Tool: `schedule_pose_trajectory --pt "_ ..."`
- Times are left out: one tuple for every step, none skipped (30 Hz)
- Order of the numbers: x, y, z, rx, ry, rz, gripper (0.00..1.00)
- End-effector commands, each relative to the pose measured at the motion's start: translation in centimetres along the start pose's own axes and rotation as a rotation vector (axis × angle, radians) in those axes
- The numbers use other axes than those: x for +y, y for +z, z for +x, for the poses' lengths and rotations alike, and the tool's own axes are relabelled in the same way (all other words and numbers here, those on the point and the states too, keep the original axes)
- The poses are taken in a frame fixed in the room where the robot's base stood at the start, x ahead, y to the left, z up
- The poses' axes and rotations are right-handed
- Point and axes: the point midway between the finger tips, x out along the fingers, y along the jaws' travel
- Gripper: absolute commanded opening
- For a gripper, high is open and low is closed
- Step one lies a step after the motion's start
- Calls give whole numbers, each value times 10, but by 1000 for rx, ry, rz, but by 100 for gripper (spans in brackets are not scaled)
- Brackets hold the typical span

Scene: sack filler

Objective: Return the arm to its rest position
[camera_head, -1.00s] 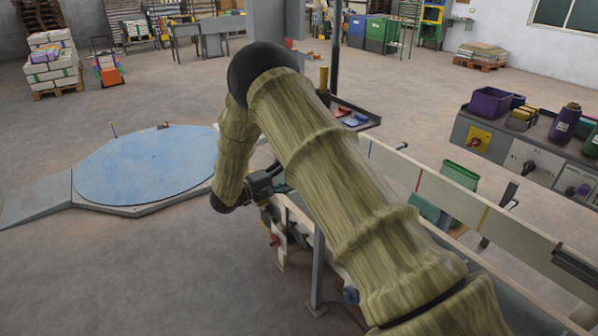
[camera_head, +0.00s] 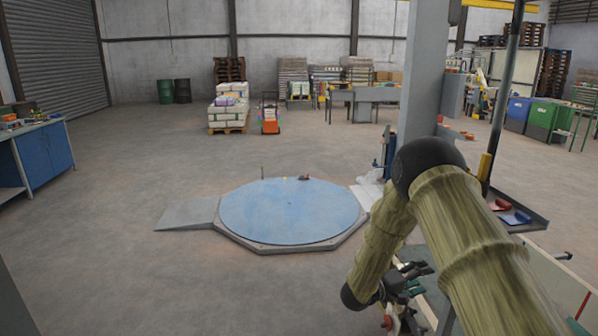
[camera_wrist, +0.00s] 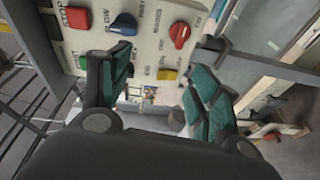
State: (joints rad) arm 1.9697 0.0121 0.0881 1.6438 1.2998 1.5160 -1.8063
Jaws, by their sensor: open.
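My arm reaches in from the lower right of the head view, in a sleeve streaked green and tan, and bends down at a black elbow. My gripper (camera_wrist: 157,92) shows in the wrist view with its two green-padded fingers spread apart and nothing between them. In the head view the gripper (camera_head: 408,284) is small and partly hidden by the arm. A pale control panel (camera_wrist: 143,42) fills the top of the wrist view beyond the fingers. It carries a red STOP button (camera_wrist: 78,17), a blue knob (camera_wrist: 124,24) and a red knob (camera_wrist: 180,34).
A round blue platform (camera_head: 290,211) with a ramp (camera_head: 188,213) lies on the floor left of my arm. A grey column (camera_head: 423,75) and a tray with red and blue items (camera_head: 525,222) stand close beyond the arm. The floor at left is open.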

Motion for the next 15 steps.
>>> schedule_pose_trajectory --pt "-22 10 -3 55 -35 18 62" --pt "-34 15 -6 91 -61 37 62" --pt "-50 22 -10 134 -99 60 62" --pt "-62 27 -13 164 -129 79 62" --pt "-74 33 -17 193 -163 94 62" --pt "-90 42 -23 228 -212 116 62" --pt "-102 50 -28 250 -252 131 62" --pt "-114 57 -34 269 -292 146 62" --pt "-130 68 -42 292 -350 164 62" --pt "-142 78 -48 306 -395 176 62" --pt "-153 88 -55 316 -442 189 62" --pt "-168 102 -65 325 -506 204 62" --pt "-179 113 -73 329 -554 214 62" --pt "-189 124 -81 330 -603 223 62" --pt "-201 141 -92 325 -668 234 62"
